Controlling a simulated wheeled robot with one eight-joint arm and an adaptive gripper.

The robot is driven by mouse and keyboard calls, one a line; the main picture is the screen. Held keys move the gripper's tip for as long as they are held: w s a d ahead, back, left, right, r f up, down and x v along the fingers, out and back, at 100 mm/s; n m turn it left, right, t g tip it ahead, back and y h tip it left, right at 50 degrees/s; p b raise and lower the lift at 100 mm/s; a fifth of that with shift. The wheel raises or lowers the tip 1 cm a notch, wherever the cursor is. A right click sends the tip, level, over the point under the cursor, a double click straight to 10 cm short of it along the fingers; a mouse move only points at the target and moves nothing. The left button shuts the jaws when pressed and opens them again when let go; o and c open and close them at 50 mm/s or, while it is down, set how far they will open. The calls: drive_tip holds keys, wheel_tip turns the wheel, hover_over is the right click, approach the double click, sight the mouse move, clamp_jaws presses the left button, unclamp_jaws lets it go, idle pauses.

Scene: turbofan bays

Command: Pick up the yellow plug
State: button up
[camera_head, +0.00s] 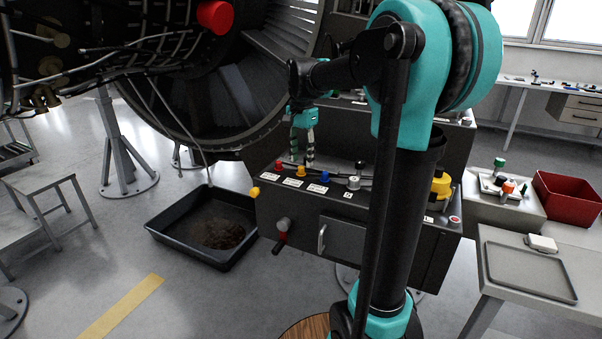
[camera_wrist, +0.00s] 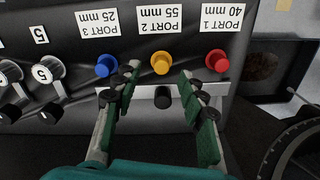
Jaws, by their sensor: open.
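The yellow plug (camera_head: 301,171) sits in the top of the dark bench panel, between a red plug (camera_head: 279,164) and a blue plug (camera_head: 324,176). In the wrist view the yellow plug (camera_wrist: 159,62) is by the label "PORT 2 55 mm", with the blue plug (camera_wrist: 106,65) to its left and the red plug (camera_wrist: 216,60) to its right. My gripper (camera_head: 302,157) is above the panel near the yellow plug. In the wrist view my gripper (camera_wrist: 160,76) is open and empty, its fingertips on either side of the yellow plug. I cannot tell the remaining gap.
A black knob (camera_wrist: 162,97) shows between my fingers. Other knobs (camera_wrist: 48,72) are left of the blue plug. The turbofan casing (camera_head: 225,95) rises beside the bench (camera_head: 285,213). A black tray (camera_head: 165,238) lies on the floor. A red bin (camera_head: 567,198) stands at right.

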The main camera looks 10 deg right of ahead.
sight(301, 167)
drive_tip(key=shift+a+f, duration=0.2)
drive_tip(key=shift+f, duration=1.55)
drive_tip(key=c, duration=0.9)
